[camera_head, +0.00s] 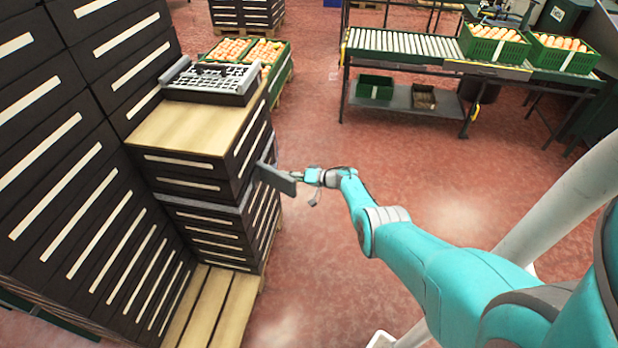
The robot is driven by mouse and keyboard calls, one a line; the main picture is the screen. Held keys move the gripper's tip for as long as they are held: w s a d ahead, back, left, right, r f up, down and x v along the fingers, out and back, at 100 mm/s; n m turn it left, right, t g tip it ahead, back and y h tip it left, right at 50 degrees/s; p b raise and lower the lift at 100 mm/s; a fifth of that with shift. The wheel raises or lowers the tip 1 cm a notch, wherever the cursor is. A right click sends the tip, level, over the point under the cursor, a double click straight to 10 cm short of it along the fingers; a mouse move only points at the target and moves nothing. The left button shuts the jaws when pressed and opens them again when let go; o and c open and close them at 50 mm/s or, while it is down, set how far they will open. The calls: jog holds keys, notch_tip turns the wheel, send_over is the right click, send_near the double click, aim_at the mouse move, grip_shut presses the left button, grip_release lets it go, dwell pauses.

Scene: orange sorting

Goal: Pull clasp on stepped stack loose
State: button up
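The stepped stack of black crates with pale slots (185,165) stands at the left, its lower step topped by a light wooden board. A grey band (205,208) runs around this lower part between crates. A flat grey plate-like piece (276,178), possibly the clasp, sits at the band's right side. My gripper (298,177) reaches from the right to this grey piece, at the stack's right face. The fingers are small and partly hidden, so I cannot tell whether they grip it or only touch it.
A grey and black slatted tray (208,82) lies on the wooden board. A pallet (212,305) is under the stack. Green crates of oranges (266,52) stand behind. A roller conveyor (405,43) carries more green crates. Red floor is open around my arm.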

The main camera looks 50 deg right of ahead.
jog(key=v, duration=1.1)
jog(key=shift+d, duration=0.1)
